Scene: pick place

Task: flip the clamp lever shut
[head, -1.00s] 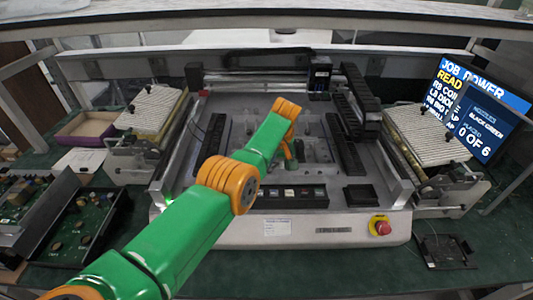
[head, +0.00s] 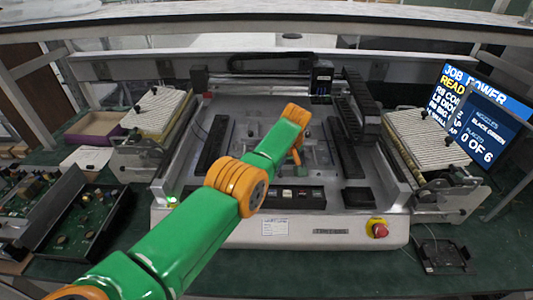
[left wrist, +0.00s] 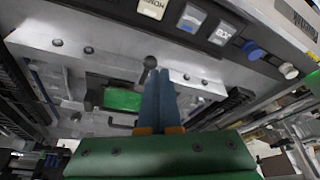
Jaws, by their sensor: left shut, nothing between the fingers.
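The placement machine (head: 235,228) fills the middle of the head view, with its open bed behind a front row of buttons. My left arm reaches over the bed, and its wrist hides part of it. In the left wrist view my left gripper (left wrist: 158,75) has its two blue-grey fingers together, with nothing between them. A dark round knob (left wrist: 150,62), possibly the clamp lever's end, shows right at the fingertips; I cannot tell whether they touch. A green board (left wrist: 122,99) lies left of the fingers. The lever's position is not clear. My right gripper is out of view.
Feeder racks stand left (head: 160,108) and right (head: 425,135) of the machine. A red stop button (head: 379,229) is on its front right. A tray of circuit boards (head: 75,225) lies at left. A monitor (head: 485,115) stands at right.

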